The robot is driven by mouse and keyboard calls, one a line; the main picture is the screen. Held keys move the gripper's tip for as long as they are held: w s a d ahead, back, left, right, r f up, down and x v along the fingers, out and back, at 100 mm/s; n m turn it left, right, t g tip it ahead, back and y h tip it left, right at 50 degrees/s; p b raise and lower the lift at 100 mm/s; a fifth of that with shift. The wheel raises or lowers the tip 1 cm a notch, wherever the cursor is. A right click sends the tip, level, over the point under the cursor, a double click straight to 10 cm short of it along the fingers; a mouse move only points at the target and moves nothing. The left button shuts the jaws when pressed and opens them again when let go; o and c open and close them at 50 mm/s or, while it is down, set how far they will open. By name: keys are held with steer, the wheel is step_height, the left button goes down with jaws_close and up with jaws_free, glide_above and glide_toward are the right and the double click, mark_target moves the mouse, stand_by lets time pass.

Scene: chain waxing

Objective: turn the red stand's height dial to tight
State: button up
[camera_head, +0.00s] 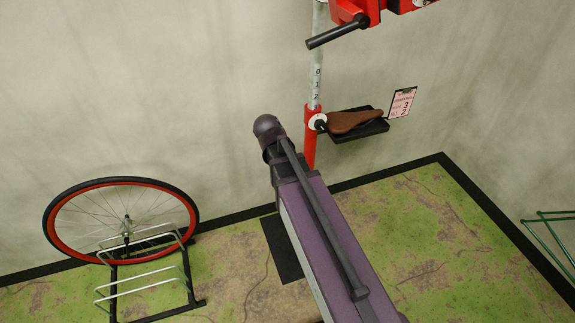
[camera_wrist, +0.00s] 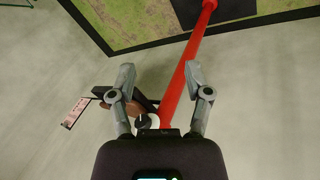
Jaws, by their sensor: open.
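The red stand (camera_head: 310,150) is a red upright post with a grey tube marked 0, 1, 2 above it. Its height dial (camera_head: 318,122), a white disc with a black knob, sits near the top of the red part. In the wrist view the dial (camera_wrist: 147,121) shows low between my fingers, partly hidden by the gripper body, and its setting cannot be read. My gripper (camera_wrist: 165,84) is open and empty, with the red post (camera_wrist: 183,75) running between its fingers in the picture. I cannot tell whether anything touches. The head view does not clearly show the gripper.
A brown saddle (camera_head: 352,121) lies on a black tray (camera_head: 368,131) right of the dial, with a printed card (camera_head: 402,102) beside it. A red clamp (camera_head: 361,12) with a black handle is above. A wheel (camera_head: 122,221) stands in a rack at left. A green frame (camera_head: 548,232) is at right.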

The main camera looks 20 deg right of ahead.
steer(key=shift+s+a+r+n+y+p, duration=0.7)
steer(key=shift+s+a+p, duration=0.2)
steer(key=shift+s, duration=0.1)
steer(key=shift+s+a+r+n+y+p, duration=0.6)
steer(key=shift+s+a+r+y+p, duration=0.1)
steer(key=shift+s+a+p, duration=0.2)
steer(key=shift+d, duration=0.1)
